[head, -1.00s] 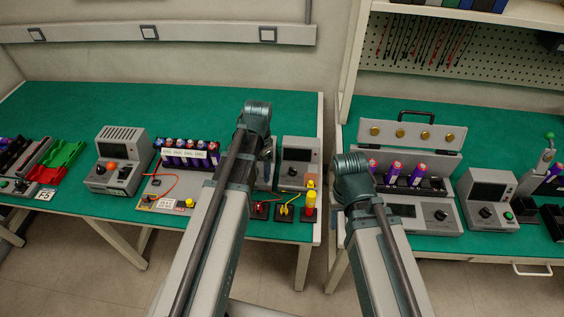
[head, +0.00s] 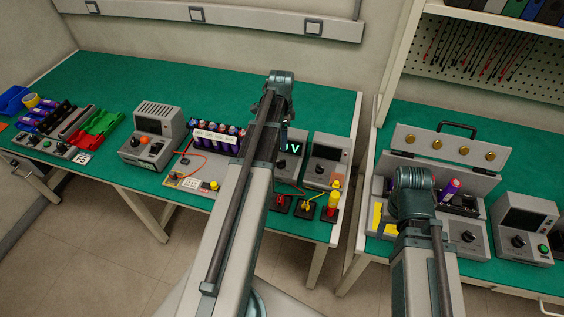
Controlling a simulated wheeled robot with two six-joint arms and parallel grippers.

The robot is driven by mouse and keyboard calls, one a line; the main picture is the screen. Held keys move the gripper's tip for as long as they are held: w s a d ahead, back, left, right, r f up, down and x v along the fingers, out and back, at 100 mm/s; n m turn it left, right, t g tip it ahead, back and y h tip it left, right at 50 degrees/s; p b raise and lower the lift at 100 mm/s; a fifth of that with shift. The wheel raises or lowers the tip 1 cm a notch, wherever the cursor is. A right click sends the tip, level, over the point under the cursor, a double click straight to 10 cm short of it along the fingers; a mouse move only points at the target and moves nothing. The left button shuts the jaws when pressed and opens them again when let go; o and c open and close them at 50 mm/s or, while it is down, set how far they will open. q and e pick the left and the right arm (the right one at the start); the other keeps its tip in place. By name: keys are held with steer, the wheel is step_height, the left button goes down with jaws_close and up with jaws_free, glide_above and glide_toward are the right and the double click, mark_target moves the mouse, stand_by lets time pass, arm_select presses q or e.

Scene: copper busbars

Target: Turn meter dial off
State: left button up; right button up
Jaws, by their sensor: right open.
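A grey meter (head: 291,148) with a lit green V on its dark screen stands on the left bench. My left arm covers its left side, and I cannot make out its dial clearly. My left arm reaches up in front of the meter, and its gripper is hidden behind the arm. My right arm is bent in front of the open grey battery tester case (head: 470,236) on the right bench. My right gripper is open, mostly hidden behind that arm, and seems empty.
A grey unit with a blank screen (head: 328,152) stands right of the meter. A gap separates the benches.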

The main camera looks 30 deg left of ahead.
mark_target(281, 161)
arm_select(q)
step_height(281, 161, down, 12)
steer(key=b, duration=1.1)
jaws_close()
